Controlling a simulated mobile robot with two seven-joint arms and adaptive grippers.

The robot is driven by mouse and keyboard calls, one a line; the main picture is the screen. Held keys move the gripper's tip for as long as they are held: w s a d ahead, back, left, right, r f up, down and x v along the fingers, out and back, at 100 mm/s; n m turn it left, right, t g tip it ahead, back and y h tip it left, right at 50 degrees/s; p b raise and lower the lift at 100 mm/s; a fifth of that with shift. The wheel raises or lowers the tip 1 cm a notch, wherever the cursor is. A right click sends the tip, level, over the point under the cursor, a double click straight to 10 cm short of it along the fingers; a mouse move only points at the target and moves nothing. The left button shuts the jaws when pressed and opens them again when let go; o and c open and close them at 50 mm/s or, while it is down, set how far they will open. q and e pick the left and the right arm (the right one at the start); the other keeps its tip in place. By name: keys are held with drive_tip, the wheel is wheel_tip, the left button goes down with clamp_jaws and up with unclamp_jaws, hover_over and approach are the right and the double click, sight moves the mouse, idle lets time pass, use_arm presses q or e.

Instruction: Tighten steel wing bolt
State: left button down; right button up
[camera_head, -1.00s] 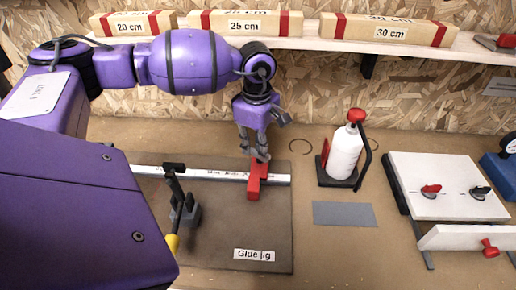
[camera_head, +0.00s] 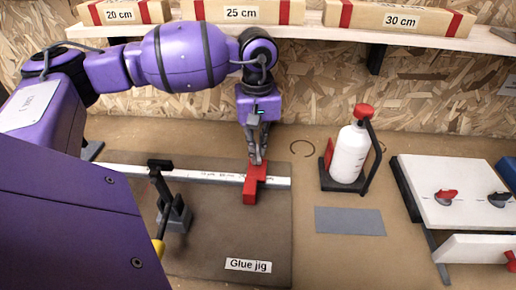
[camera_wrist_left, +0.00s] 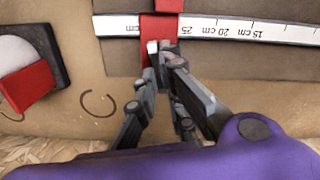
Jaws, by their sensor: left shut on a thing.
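The red stop (camera_head: 255,183) sits across the white ruler (camera_head: 210,173) of the glue jig (camera_head: 225,225). My left gripper (camera_head: 257,160) points down at the back end of the stop. In the left wrist view its fingertips (camera_wrist_left: 162,58) are shut at the stop's edge, on a small pale metal piece, which I take for the steel wing bolt (camera_wrist_left: 152,46). The fingers hide most of it. The red stop (camera_wrist_left: 160,28) shows beside the 25 cm mark of the ruler (camera_wrist_left: 245,28). My right gripper is not in view.
A black clamp (camera_head: 172,205) stands on the jig's left. A white bottle (camera_head: 347,152) in a black and red holder stands right of the jig. A grey plate (camera_head: 349,221) lies flat before it. A white board (camera_head: 450,185) with red and dark wing knobs is at the right.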

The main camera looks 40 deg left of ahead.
sight(258, 150)
use_arm(q)
drive_tip(key=shift+w+r+m+b, duration=0.2)
drive_tip(key=shift+r+m+b, duration=0.15)
drive_tip(key=shift+m, duration=0.65)
drive_tip(key=c, duration=1.9)
unclamp_jaws()
drive_tip(key=shift+d, duration=0.1)
drive_tip(key=shift+o, duration=0.2)
drive_tip(key=shift+s+f, duration=0.1)
drive_tip(key=shift+f, duration=0.05)
wheel_tip(258, 150, up, 8)
drive_tip(key=shift+f, duration=0.25)
drive_tip(key=shift+f, duration=0.1)
